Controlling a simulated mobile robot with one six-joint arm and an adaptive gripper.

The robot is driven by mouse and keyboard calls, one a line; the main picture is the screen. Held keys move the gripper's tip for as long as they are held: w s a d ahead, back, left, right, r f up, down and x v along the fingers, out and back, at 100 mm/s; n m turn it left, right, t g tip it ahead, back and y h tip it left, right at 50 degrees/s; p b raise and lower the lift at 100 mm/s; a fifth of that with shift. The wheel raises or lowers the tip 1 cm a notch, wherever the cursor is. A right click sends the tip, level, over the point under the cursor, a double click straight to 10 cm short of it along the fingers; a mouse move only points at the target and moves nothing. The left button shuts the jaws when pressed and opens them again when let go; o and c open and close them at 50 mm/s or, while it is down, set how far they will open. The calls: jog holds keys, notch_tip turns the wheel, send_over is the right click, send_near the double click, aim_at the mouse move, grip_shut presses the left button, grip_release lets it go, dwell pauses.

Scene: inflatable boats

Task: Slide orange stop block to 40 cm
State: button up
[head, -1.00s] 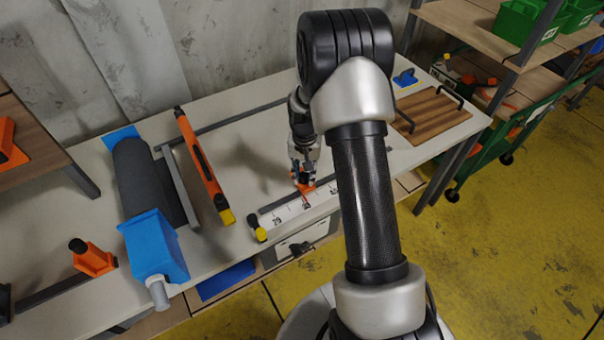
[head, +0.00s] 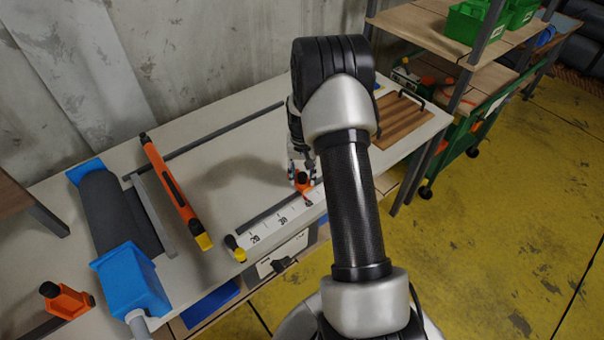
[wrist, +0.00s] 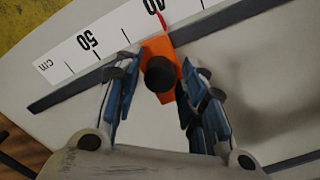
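The orange stop block (wrist: 158,47) with its black knob (wrist: 160,74) sits on the dark rail (wrist: 225,17) beside the white scale (wrist: 112,32). In the wrist view its red pointer line lies at the 40 mark, with 50 to the left. My gripper (wrist: 160,80) is around the block, one blue-padded finger on each side of the knob. Narrow gaps seem to show beside the knob, so the fingers look open; contact low on the block is hard to see. In the head view the block (head: 303,182) is partly covered by my gripper (head: 302,172).
An orange tool with a yellow end (head: 178,195) and a dark roll with a blue end piece (head: 130,280) lie to the left. A yellow-and-black end piece (head: 236,250) stands at the scale's near end. A wooden board (head: 402,120) lies to the right.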

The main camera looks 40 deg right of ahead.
aim_at(302, 175)
jog(key=shift+o, duration=0.6)
jog(key=shift+r, duration=0.1)
jog(key=shift+r, duration=0.35)
notch_tip(302, 175, up, 11)
